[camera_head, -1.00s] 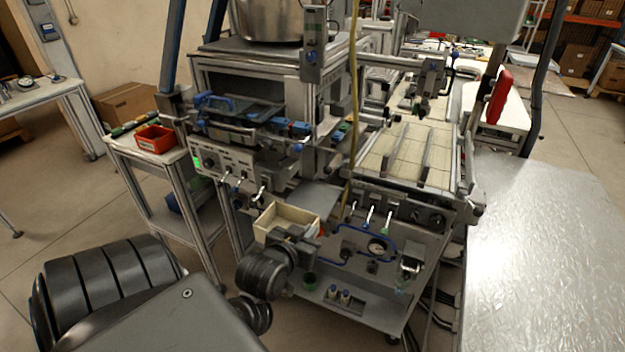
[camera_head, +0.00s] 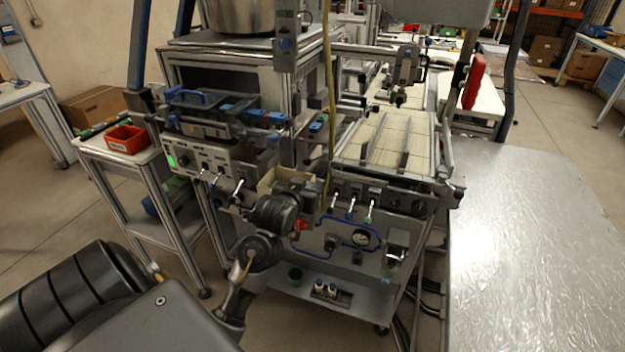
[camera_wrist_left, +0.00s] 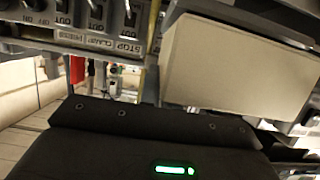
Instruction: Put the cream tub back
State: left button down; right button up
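The cream tub (camera_head: 267,181) is in front of the machine at the middle of the head view, mostly hidden behind my left wrist. In the left wrist view the tub (camera_wrist_left: 240,72) fills the upper right, close beyond the dark gripper body. My left gripper (camera_head: 296,186) is at the tub and moves together with it. Its fingertips are hidden, but it appears shut on the tub and holds it up. My right gripper is in neither view.
A control panel with switches (camera_head: 205,158) is just left of the tub. A conveyor bed (camera_head: 385,143) is to the right, with levers below its front edge. A yellow hose (camera_head: 327,100) hangs close to the wrist. A red bin (camera_head: 127,139) sits on the left side table.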

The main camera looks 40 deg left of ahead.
aim_at(313, 178)
pick_arm(q)
jog(key=shift+w+a+r+p, duration=0.15)
jog(key=shift+w+a, duration=0.2)
jog(key=shift+w, duration=0.6)
jog(key=shift+w+a+f+p, duration=0.15)
jog(key=shift+w+a, duration=0.15)
jog(key=shift+w, duration=0.6)
jog(key=shift+w+f, duration=0.15)
jog(key=shift+w, duration=0.05)
jog(key=shift+f, duration=0.15)
jog(key=shift+s, duration=0.1)
jog(key=shift+f, duration=0.15)
jog(key=c, duration=1.6)
grip_release()
jog(key=shift+c, duration=0.2)
